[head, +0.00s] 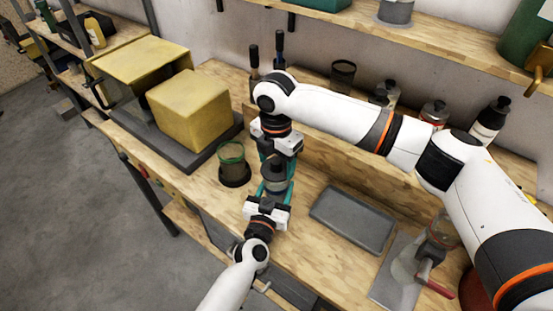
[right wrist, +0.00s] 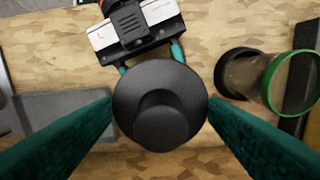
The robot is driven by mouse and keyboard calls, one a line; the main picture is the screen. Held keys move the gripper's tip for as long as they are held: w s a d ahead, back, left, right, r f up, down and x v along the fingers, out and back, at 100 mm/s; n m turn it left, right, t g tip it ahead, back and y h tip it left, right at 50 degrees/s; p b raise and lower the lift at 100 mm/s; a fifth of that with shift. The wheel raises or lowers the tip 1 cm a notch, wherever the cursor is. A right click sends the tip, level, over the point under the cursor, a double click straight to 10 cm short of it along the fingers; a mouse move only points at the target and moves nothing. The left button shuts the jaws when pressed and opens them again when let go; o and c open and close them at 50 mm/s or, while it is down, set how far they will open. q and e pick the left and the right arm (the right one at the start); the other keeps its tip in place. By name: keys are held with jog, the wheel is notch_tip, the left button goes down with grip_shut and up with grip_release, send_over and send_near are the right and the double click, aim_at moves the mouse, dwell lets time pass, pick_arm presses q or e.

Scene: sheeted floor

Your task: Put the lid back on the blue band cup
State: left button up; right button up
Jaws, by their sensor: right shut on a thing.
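The black lid with its round knob (right wrist: 160,108) is between the green fingers of my right gripper (head: 276,163), which is shut on its sides. In the head view the lid (head: 274,170) is directly above the cup (head: 275,186), which stands between the two grippers. Whether lid and cup touch cannot be told. My left gripper (head: 272,192) comes from the near side, its fingers on both sides of the cup. It also shows at the top of the right wrist view (right wrist: 150,55). The cup's band is mostly hidden by fingers and lid.
A green-rimmed cup (head: 232,160) stands close left on the wooden bench; it also shows in the right wrist view (right wrist: 265,80). A yellow box (head: 195,110) is behind it. A grey tray (head: 352,219) lies to the right. Bottles (head: 488,122) stand along the back.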

jog(key=shift+f, duration=0.6)
jog(key=o, duration=1)
jog(key=shift+r, duration=0.1)
notch_tip(320, 180, up, 12)
pick_arm(q)
jog(key=o, duration=1.4)
jog(key=shift+o, duration=0.2)
